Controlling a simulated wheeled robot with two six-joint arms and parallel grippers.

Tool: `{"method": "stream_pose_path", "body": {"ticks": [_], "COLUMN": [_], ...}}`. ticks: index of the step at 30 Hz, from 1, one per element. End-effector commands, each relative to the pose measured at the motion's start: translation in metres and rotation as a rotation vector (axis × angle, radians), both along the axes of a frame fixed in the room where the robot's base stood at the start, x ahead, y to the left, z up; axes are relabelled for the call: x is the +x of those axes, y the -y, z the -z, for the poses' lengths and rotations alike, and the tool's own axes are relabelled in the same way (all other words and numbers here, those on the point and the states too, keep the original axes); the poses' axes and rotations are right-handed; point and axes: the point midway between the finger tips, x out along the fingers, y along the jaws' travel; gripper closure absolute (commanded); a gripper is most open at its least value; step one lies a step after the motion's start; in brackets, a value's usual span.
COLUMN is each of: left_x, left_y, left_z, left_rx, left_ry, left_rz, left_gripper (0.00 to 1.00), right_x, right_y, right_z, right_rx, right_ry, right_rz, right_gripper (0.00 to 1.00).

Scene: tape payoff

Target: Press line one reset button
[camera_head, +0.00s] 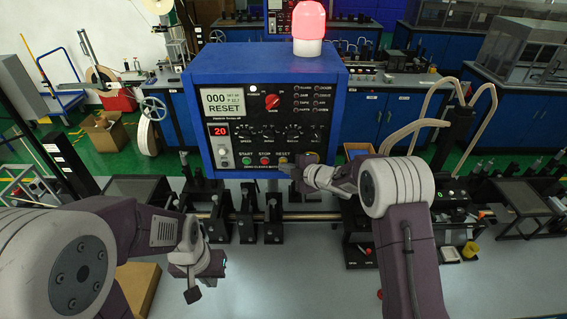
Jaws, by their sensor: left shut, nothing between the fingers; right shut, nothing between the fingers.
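The blue control box (202,150) stands in the middle of the head view. Its screen (222,102) shows "000" and "RESET". Along the lower panel are a green START button (246,161), a red STOP button (265,161) and a yellowish button (283,160) under the RESET label. My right gripper (288,171) is shut and empty, with its tip just below and in front of the RESET button. I cannot tell whether it touches the panel. My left gripper (194,286) is shut and empty, low and left of the box.
A red beacon (309,20) glows on the box top. A metal rail with black stands (272,222) runs below the box. A black tray (360,253) sits to the right. Beige hoses (408,130) rise at right. The grey table (270,285) is mostly clear in front.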

Motion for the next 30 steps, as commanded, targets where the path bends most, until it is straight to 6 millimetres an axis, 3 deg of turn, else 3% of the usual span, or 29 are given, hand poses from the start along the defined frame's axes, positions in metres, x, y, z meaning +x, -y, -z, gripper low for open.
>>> {"method": "stream_pose_path", "body": {"ticks": [13, 26, 30], "left_x": [0.000, 0.000, 0.000], "left_y": [0.000, 0.000, 0.000], "left_z": [-0.003, 0.005, 0.017], "left_rx": [0.000, 0.000, 0.000], "left_ry": [0.000, 0.000, 0.000], "left_rz": [0.000, 0.000, 0.000], "left_gripper": [1.00, 1.00, 1.00], "right_x": [0.006, -0.003, -0.015], "right_y": [0.000, 0.000, 0.000], "right_z": [0.000, 0.000, 0.003], "right_rx": [0.000, 0.000, 0.002], "right_ry": [-0.001, 0.000, 0.001], "right_rz": [0.001, 0.000, 0.001], "right_gripper": [1.00, 1.00, 1.00]}}
